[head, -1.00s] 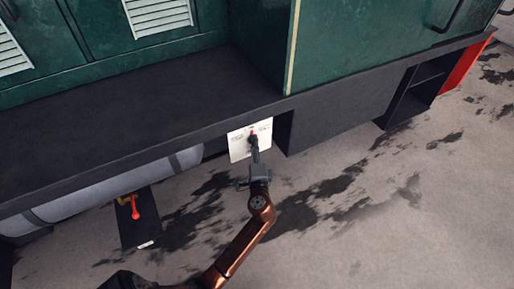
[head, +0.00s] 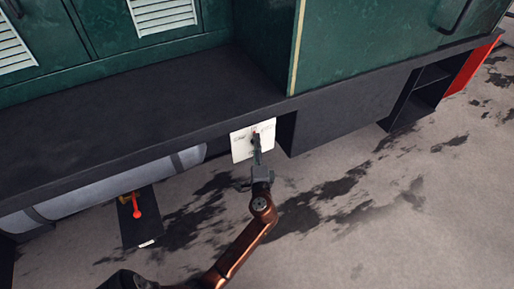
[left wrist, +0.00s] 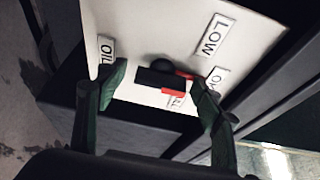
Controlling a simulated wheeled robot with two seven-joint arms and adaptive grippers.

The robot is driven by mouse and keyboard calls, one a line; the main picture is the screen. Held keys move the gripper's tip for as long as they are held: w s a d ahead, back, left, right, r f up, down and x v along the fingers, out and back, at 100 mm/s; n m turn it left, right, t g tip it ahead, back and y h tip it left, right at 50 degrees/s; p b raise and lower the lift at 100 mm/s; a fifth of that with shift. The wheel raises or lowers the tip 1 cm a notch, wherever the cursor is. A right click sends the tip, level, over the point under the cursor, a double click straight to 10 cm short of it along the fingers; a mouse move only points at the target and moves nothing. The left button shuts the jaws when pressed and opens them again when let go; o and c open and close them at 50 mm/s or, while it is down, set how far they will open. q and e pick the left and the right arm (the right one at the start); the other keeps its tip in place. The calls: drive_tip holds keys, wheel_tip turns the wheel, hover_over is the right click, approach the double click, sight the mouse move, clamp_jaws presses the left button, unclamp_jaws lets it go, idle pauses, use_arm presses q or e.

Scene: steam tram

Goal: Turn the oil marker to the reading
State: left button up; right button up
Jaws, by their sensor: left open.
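The white oil plate (head: 240,146) is fixed under the edge of the tram's dark running board. In the left wrist view the plate (left wrist: 150,30) carries the labels OIL, LOW and others partly hidden. The marker (left wrist: 160,78), black with red parts, sits on the plate between my fingertips. My left gripper (head: 256,142) is at the plate in the head view and covers most of the marker there. In the left wrist view the left gripper (left wrist: 158,84) is open, one finger on each side of the marker. I cannot tell whether the right finger touches it. My right gripper is not in view.
The running board (head: 130,115) overhangs the plate. A grey tank (head: 110,185) and a red-handled valve on a dark panel (head: 141,232) are to the left. A dark box (head: 345,110) stands right of the plate. The stained floor in front is clear.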

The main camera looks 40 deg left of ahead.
use_arm(q)
drive_tip(key=v, duration=1.2)
idle(0.4)
